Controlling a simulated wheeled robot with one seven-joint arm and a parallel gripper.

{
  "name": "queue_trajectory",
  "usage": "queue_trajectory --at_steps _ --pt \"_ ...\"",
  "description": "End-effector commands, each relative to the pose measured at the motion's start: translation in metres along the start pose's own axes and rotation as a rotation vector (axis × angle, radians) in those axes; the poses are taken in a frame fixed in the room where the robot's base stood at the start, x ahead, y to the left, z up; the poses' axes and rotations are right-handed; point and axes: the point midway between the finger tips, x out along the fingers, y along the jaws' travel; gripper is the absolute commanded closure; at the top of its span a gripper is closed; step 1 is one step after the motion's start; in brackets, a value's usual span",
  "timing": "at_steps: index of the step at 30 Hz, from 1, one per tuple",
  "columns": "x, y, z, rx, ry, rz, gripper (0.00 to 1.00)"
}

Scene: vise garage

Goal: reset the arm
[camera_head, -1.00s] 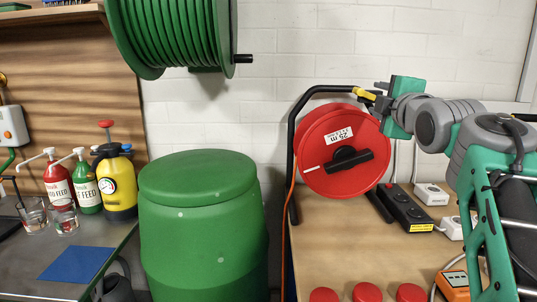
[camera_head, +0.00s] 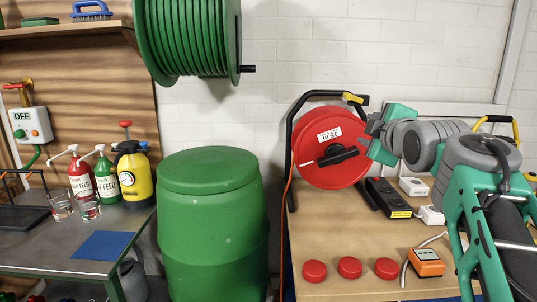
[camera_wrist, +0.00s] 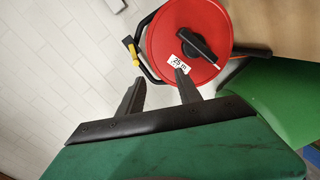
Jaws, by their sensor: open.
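My gripper (camera_wrist: 160,80) is open, with its two dark fingers apart and nothing between them in the wrist view. In the head view, my gripper (camera_head: 370,122) shows at the end of my green and grey arm, in front of the right side of the red cable reel (camera_head: 318,165). The reel also shows beyond the fingertips in the wrist view (camera_wrist: 208,22). Its black frame has a yellow clip at the top. I cannot tell how far the fingers are from the reel.
The reel stands on a wooden bench (camera_head: 335,225) with a black power strip (camera_head: 385,197), red caps (camera_head: 350,267) and an orange device (camera_head: 426,262). A green barrel (camera_head: 210,225) stands left. A grey table (camera_head: 50,250) holds bottles and glasses. A green hose reel (camera_head: 190,40) hangs above.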

Motion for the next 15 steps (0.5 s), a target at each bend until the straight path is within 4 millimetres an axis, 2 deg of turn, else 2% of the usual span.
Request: queue_trajectory --at_steps 2,5,10,13,15 --pt "-0.003 -0.007 -0.004 0.073 -0.021 -0.058 0.59" --pt "-0.009 -0.029 -0.005 0.193 -0.064 -0.144 0.59" --pt "-0.034 -0.080 -0.008 0.441 -0.194 -0.326 0.59" --pt "-0.067 -0.119 -0.011 0.626 -0.336 -0.458 0.59" --pt "-0.103 -0.152 -0.012 0.771 -0.482 -0.553 0.59"
